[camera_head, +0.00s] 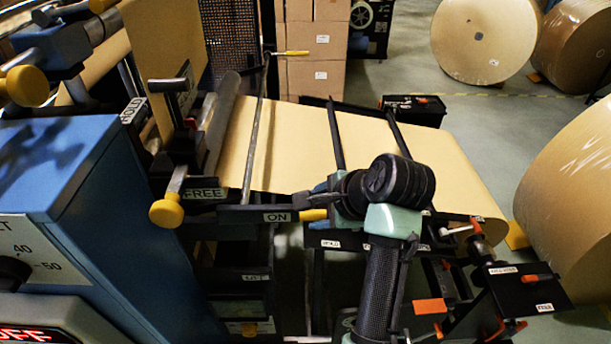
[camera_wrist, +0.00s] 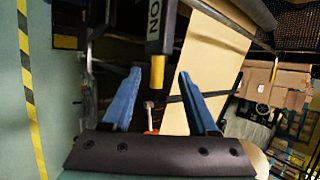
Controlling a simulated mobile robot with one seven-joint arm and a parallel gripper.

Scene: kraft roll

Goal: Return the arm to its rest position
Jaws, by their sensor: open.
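My gripper (camera_wrist: 160,85) is open in the wrist view, its two blue fingers spread and nothing held between them. A yellow-tipped lever end (camera_wrist: 157,72) with an ON label shows in the gap between the fingertips; no contact is visible. In the head view my arm rises from the bottom centre and bends left. My gripper (camera_head: 316,196) is partly hidden by the wrist there, close to the yellow lever tip (camera_head: 313,214) beside the ON plate (camera_head: 277,217).
A kraft paper web (camera_head: 290,140) runs behind my arm, crossed by dark bars. A blue machine cabinet (camera_head: 80,180) stands left. Orange-handled levers (camera_head: 530,278) are close on the right. Large paper rolls (camera_head: 487,40) stand beyond, with open floor (camera_head: 410,60) between.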

